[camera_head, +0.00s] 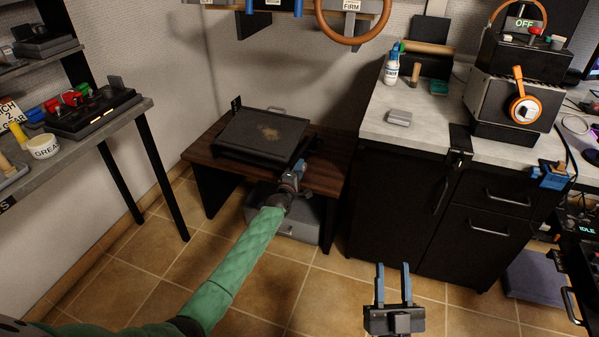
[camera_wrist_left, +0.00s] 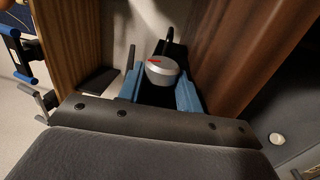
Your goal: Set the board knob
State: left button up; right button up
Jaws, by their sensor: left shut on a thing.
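A flat black board (camera_head: 262,134) with a worn brown patch lies on a low dark wooden table (camera_head: 335,179). My left gripper (camera_head: 297,172) is at the board's front right corner, above the table's front edge. In the left wrist view, a round silver knob (camera_wrist_left: 163,71) with a red mark sits between the blue fingers of my left gripper, which is shut on it. The knob is hidden behind the gripper in the head view. My right gripper (camera_head: 394,283) is open and empty, in front of the black cabinet and away from the board.
A grey box (camera_head: 297,222) stands under the low table, close below my left gripper. A black cabinet (camera_head: 405,199) with a light worktop stands to the right. A shelf (camera_head: 133,113) with a grease tub stands at left. Tiled floor is open in front.

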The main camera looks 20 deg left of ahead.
jog(key=shift+s+d+r+t+y, duration=0.1)
jog(key=shift+s+r+t, duration=0.25)
jog(key=shift+r, duration=0.4)
jog(key=shift+s+d+r+t+y, duration=0.1)
jog(key=shift+s+r+t, duration=0.15)
jog(key=shift+r, duration=0.45)
jog(key=shift+s+d+r+t+y, duration=0.1)
jog(key=shift+s+r+t, duration=0.25)
jog(key=shift+r, duration=0.4)
jog(key=shift+w, duration=0.15)
pick_arm(q)
jog(key=o, duration=1)
jog(key=shift+s+f, duration=0.15)
jog(key=shift+s, duration=0.35)
jog(key=s, duration=0.6)
jog(key=shift+s+a+f+p, duration=0.35)
jog(key=shift+p, duration=0.05)
pick_arm(e)
jog(key=w+a+f+g+h, duration=0.1)
jog(key=w+f+g, duration=0.2)
jog(key=f, duration=0.7)
jog(key=shift+f+g, duration=0.15)
jog(key=shift+g, duration=0.3)
jog(key=shift+a, duration=0.1)
